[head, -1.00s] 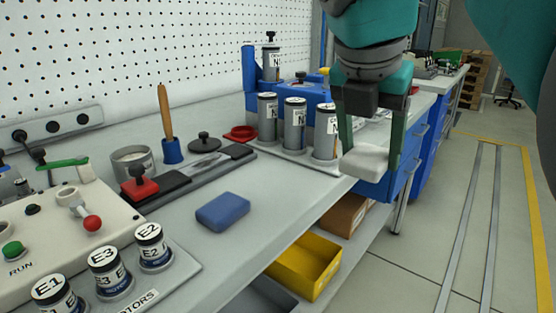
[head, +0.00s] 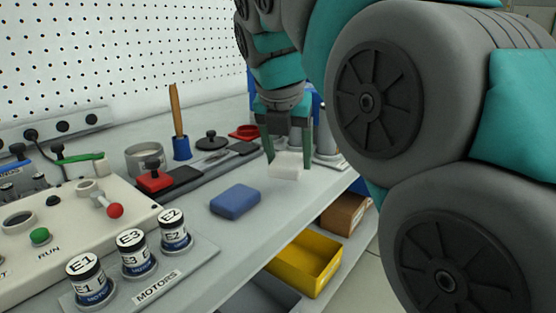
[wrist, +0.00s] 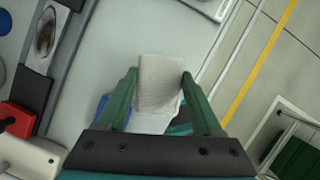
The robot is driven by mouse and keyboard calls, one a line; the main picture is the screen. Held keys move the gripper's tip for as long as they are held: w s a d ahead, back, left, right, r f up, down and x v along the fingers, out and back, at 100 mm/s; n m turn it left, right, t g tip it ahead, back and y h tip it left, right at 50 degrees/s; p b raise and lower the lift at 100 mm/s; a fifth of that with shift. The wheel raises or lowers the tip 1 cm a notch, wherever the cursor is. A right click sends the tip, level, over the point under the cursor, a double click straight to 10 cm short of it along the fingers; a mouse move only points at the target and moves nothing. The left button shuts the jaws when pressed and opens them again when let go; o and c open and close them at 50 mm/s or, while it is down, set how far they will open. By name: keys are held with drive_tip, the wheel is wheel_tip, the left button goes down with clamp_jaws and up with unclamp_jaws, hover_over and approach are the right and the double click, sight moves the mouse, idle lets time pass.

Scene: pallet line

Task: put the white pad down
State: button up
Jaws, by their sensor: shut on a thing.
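The white pad (head: 287,166) is between the green fingers of my gripper (head: 289,160) in the head view, over the grey bench top near its front edge. The wrist view shows the white pad (wrist: 160,84) between both fingers of my gripper (wrist: 158,88), with bench surface around it. My gripper is shut on the pad. I cannot tell whether the pad touches the bench. A blue pad (head: 235,201) lies flat on the bench, nearer and to the left of the white pad.
A panel with a red-knobbed lever (head: 115,210) and a rack of labelled motor cylinders (head: 133,254) stand at the left. Tools lie behind the blue pad. A yellow bin (head: 304,262) sits on the shelf below. Bench top between the two pads is clear.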

sight(278, 162)
drive_tip(key=shift+w+a+f, duration=0.1)
drive_tip(key=shift+w+a, duration=0.2)
drive_tip(key=shift+w, duration=0.55)
drive_tip(key=shift+w+a+f, duration=0.1)
drive_tip(key=shift+w+a, duration=0.25)
drive_tip(key=shift+w, duration=0.55)
drive_tip(key=shift+w+a+f, duration=0.1)
drive_tip(key=shift+w+a, duration=0.2)
drive_tip(key=shift+w, duration=0.55)
drive_tip(key=shift+f+p, duration=0.3)
drive_tip(key=shift+f, duration=1.4)
drive_tip(key=shift+s+f, duration=0.15)
drive_tip(key=shift+f, duration=0.2)
drive_tip(key=o, duration=1.2)
drive_tip(key=shift+d+f, duration=0.1)
drive_tip(key=shift+f, duration=0.05)
